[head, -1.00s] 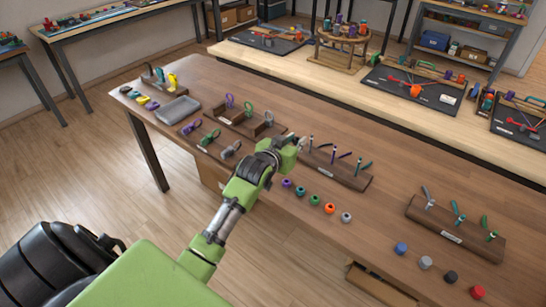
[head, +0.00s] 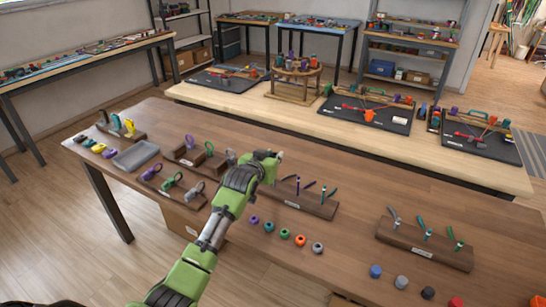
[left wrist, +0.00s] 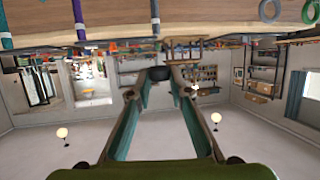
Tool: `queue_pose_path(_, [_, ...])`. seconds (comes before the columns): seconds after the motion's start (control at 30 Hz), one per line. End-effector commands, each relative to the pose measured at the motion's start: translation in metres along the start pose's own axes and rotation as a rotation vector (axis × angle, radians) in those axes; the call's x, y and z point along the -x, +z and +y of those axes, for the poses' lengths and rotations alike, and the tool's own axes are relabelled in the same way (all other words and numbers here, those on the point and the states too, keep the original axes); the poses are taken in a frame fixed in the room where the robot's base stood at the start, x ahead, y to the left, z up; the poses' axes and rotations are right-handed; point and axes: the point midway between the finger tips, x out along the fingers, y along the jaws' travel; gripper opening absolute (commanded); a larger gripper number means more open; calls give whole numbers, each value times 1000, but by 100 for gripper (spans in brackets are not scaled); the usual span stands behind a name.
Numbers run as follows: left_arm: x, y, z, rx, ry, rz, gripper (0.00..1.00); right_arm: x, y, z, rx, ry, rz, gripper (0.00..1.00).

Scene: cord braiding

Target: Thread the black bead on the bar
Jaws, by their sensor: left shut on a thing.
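My left gripper (head: 279,156) is above the wooden table, over the back of a dark wooden rack (head: 318,207) with small upright pegs and cords. In the left wrist view, which looks upside down, the two fingers are shut on a black bead (left wrist: 160,73) between their tips. The bead cannot be made out in the head view. A second black bead (head: 428,292) lies on the table at the front right. I cannot tell which part is the bar; thin upright pegs (left wrist: 79,17) show at the top of the wrist view. My right gripper is not in view.
A row of coloured beads (head: 285,233) lies in front of the rack. Another rack (head: 425,245) stands to the right, behind a blue bead (head: 375,271) and others. Racks with rings (head: 172,182) and a grey tray (head: 135,155) are at left.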

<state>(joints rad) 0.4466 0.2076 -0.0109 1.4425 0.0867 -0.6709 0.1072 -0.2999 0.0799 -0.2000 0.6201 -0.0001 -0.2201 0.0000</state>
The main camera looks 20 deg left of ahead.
Motion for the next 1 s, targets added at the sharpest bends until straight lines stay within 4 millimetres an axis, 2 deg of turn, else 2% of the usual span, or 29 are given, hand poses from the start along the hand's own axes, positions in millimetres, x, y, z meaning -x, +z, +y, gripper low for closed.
queue_pose_path(0.03, [-2, 7, 0, 0, 0, 0, 13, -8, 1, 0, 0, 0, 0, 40])
queue_pose_path(0.3, [-8, 23, 0, 0, 0, 0, 13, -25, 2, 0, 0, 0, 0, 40])
queue_pose_path(0.6, [-14, 39, 0, 0, 0, -1, 13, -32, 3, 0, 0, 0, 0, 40])
queue_pose_path(1.0, [-15, 40, 0, 0, 0, 0, 14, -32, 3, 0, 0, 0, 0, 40])
